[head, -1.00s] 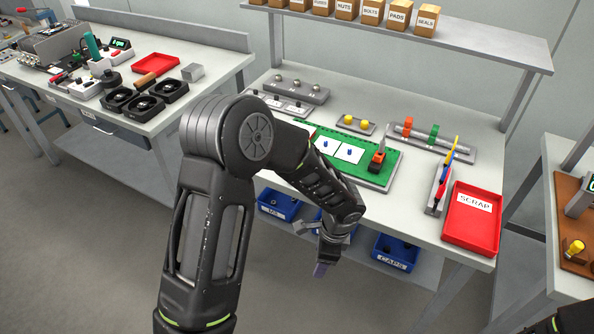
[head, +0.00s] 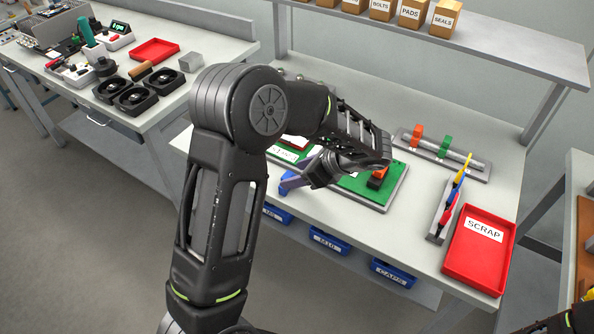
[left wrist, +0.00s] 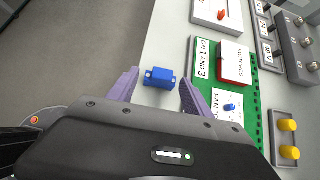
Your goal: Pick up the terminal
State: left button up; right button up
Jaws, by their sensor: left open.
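A small blue block with two pale dots, which looks like the terminal (left wrist: 159,78), lies on the pale tabletop near its front edge, beside the green board (left wrist: 253,88). My left gripper (left wrist: 158,80) is open, with a purple finger on each side of the block in the left wrist view. I see no contact, and I cannot tell how far above the table the fingertips are. My right gripper is not in view.
The green board carries white cards and a small blue peg (left wrist: 230,106). Yellow knobs (left wrist: 288,125) stand beyond it. A rail with orange and green clips (head: 445,153) and a red scrap tray (head: 480,250) are on the right. Blue bins (head: 330,242) hang under the bench edge.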

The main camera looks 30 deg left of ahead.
pick_arm(q)
jog(key=shift+w, duration=0.45)
jog(key=shift+s+r, duration=0.1)
jog(key=shift+s, duration=0.15)
jog(key=shift+x, duration=1.35)
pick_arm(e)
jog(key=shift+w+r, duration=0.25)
pick_arm(q)
jog(key=shift+p, duration=0.3)
jog(key=p+x, duration=0.1)
jog(key=x, duration=0.4)
jog(key=shift+a, duration=0.1)
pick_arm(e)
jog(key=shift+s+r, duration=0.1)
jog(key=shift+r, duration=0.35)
pick_arm(q)
jog(key=c, duration=1)
